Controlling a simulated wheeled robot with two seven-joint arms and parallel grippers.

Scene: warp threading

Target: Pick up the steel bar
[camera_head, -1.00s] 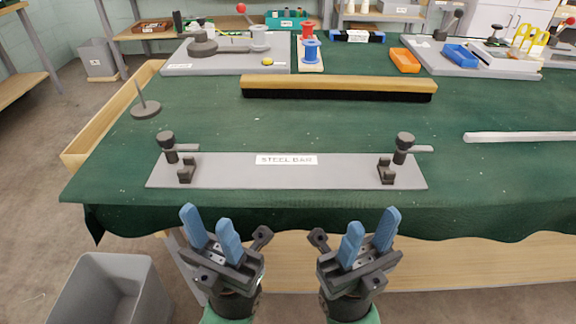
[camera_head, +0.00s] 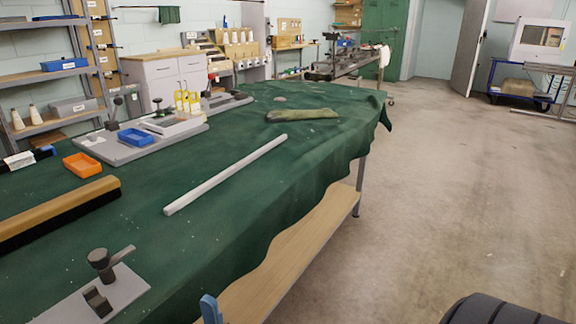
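The steel bar (camera_head: 226,174) is a long, thin, light grey bar. It lies flat on the green cloth of the table, running diagonally from near the middle of the picture up to the right, and all of it shows. One blue fingertip of my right gripper (camera_head: 210,309) shows at the bottom edge, near the table's front side and well apart from the bar. The rest of that gripper is out of the picture. My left gripper is not in view. Part of the grey plate (camera_head: 75,311), labelled "STEEL BAR" in the earlier frame, shows at bottom left with a dark clamp (camera_head: 103,262).
A wooden-backed brush (camera_head: 60,207) lies left of the bar. An orange tray (camera_head: 82,165) and a grey board with a blue tray (camera_head: 135,137) lie beyond. An olive cloth item (camera_head: 302,115) lies past the bar's far end. Cloth around the bar is clear; open floor lies right.

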